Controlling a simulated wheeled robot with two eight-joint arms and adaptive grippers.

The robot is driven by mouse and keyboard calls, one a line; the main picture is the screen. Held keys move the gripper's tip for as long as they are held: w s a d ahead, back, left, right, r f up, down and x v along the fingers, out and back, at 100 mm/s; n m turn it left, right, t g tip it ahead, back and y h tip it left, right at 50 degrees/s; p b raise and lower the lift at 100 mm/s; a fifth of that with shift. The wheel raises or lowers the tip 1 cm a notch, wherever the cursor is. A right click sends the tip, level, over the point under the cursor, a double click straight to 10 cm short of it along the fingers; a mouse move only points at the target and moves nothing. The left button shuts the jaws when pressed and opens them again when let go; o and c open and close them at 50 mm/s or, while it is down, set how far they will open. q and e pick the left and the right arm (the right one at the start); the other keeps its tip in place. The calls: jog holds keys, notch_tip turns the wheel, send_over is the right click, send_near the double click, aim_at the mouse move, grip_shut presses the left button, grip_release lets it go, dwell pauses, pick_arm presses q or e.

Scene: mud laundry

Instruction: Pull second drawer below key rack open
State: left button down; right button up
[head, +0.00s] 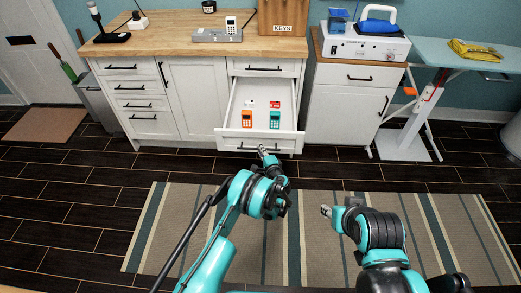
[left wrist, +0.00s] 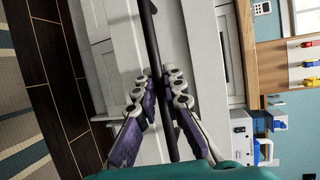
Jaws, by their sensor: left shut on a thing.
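The key rack (head: 283,18), a wooden board marked KEYS, stands on the wooden counter. Below it is a shut white top drawer (head: 240,64). The second drawer (head: 290,138) stands well pulled out, showing its white inside with an orange device, a teal device and small cards. My left gripper (head: 265,152) is at this drawer's front. In the left wrist view its fingers (left wrist: 160,78) are closed around the black bar handle (left wrist: 152,30). My right gripper (head: 325,210) hangs over the striped rug, away from the cabinet; its finger gap is too small to judge.
A white cabinet (head: 345,110) with a sewing machine-like box (head: 362,44) stands at right, beside an ironing board (head: 440,52). More shut drawers (head: 135,104) are at left. The striped rug (head: 310,250) and dark floor in front are clear.

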pick_arm(q)
jog(key=shift+s, duration=0.45)
jog(key=c, duration=1.9)
grip_release()
jog(key=v, duration=0.7)
jog(key=shift+s+d, duration=0.1)
jog(key=shift+s, duration=0.1)
